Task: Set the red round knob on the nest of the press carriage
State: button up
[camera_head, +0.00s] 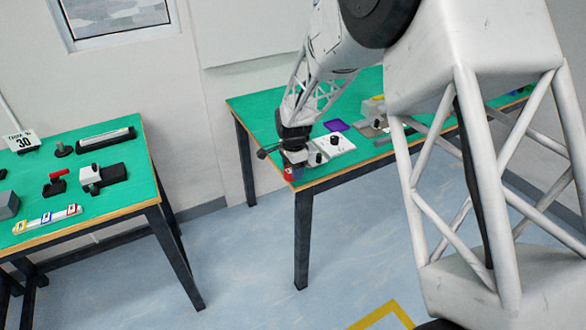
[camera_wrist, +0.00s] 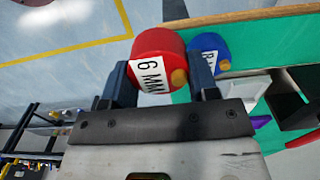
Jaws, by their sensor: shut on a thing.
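The red round knob (camera_wrist: 158,55) has a white label reading "6 MM" and a small tan spot on its face. In the wrist view it sits between the two dark fingers of my gripper (camera_wrist: 160,72), which is shut on it. In the head view my gripper (camera_head: 291,160) is over the near left corner of the right-hand table, with the red knob (camera_head: 289,174) just showing below it. I cannot tell for sure which fixture is the press carriage, and its nest is not clearly seen.
A blue round knob (camera_wrist: 209,50) is close beside the right finger. A white unit with dark knobs (camera_head: 333,147) and a purple pad (camera_head: 337,125) are on the green right-hand table (camera_head: 262,106). The left table (camera_head: 118,204) holds several fixtures; open floor separates the tables.

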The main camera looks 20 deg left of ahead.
jog(key=w+d, duration=0.3)
jog(key=w+d+r, duration=0.1)
jog(key=w+d, duration=0.2)
jog(key=shift+d+r, duration=0.2)
jog(key=shift+d, duration=0.15)
jog(key=shift+w, duration=0.15)
dwell(0.3)
jog(key=w+a, duration=0.2)
jog(key=w, duration=0.2)
jog(key=w+a+f, duration=0.1)
jog(key=w+a, duration=0.1)
jog(key=w, duration=0.3)
jog(key=w+a, duration=0.2)
jog(key=w, duration=0.3)
jog(key=shift+w+a+f, duration=0.2)
jog(key=shift+a+f, duration=0.05)
jog(key=shift+f, duration=1.75)
jog(key=shift+f, duration=0.2)
